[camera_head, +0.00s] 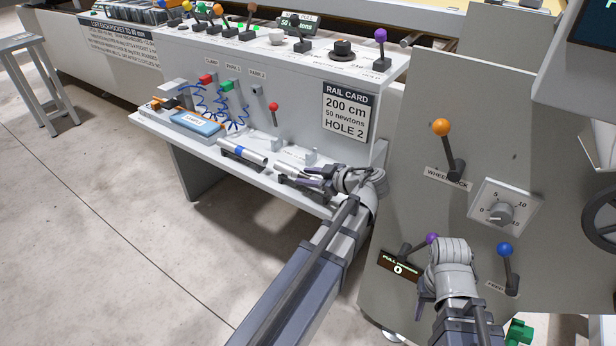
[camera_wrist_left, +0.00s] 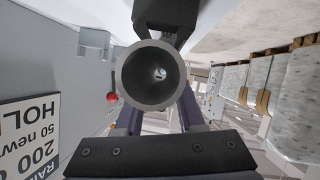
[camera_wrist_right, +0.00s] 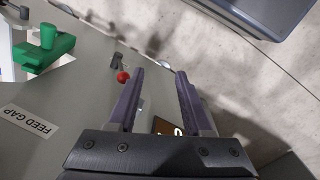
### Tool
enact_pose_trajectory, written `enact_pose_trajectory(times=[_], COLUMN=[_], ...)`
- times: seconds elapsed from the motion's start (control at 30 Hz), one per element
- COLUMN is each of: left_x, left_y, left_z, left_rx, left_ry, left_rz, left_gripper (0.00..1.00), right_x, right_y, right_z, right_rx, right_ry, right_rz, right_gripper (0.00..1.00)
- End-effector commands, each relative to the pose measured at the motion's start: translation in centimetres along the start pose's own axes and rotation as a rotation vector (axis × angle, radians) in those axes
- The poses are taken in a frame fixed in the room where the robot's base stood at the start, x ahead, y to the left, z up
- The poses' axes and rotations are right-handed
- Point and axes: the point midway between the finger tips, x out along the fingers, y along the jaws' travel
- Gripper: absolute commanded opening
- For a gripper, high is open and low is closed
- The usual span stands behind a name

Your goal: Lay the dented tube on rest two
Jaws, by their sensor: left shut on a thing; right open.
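My left gripper (camera_head: 312,180) is shut on a grey hollow tube (camera_head: 290,168) at the right end of the shelf. The left wrist view shows this tube (camera_wrist_left: 126,82) end-on between the fingers, its round open mouth facing the camera. I cannot make out a dent in it. Another tube (camera_head: 243,152) with a blue band lies on the shelf to its left. I cannot tell whether the held tube touches a rest, nor which rest is rest two. My right gripper (camera_wrist_right: 158,100) is open and empty by the grey panel; the head view shows it partly hidden (camera_head: 426,288).
The shelf (camera_head: 180,138) also holds a blue tray (camera_head: 197,124). A red-knobbed lever (camera_head: 273,107) stands behind it, near the rail card (camera_head: 347,110). Purple- and blue-knobbed (camera_head: 505,250) levers are near my right gripper.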

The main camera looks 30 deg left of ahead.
Motion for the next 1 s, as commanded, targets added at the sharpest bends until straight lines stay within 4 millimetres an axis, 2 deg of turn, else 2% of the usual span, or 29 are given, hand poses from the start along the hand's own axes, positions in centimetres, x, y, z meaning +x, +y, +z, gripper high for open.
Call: enact_pose_trajectory(times=[0.9,0.93,1.0], left_x=[0.5,0.5,0.4], left_y=[-0.3,-0.3,-0.3], left_z=[1.0,0.9,0.9], left_rx=[0.000,0.000,0.000], left_ry=[0.000,0.000,-0.001], left_rz=[0.000,0.000,0.000], left_gripper=[0.00,0.39,0.47], right_x=[1.1,1.1,1.0], right_y=[-0.1,-0.1,-0.1], right_z=[-0.1,-0.1,-0.1], right_rx=[0.000,0.000,0.000], right_ry=[0.000,0.000,0.000], right_rz=[0.000,0.000,0.000], right_gripper=[0.50,0.50,0.50])
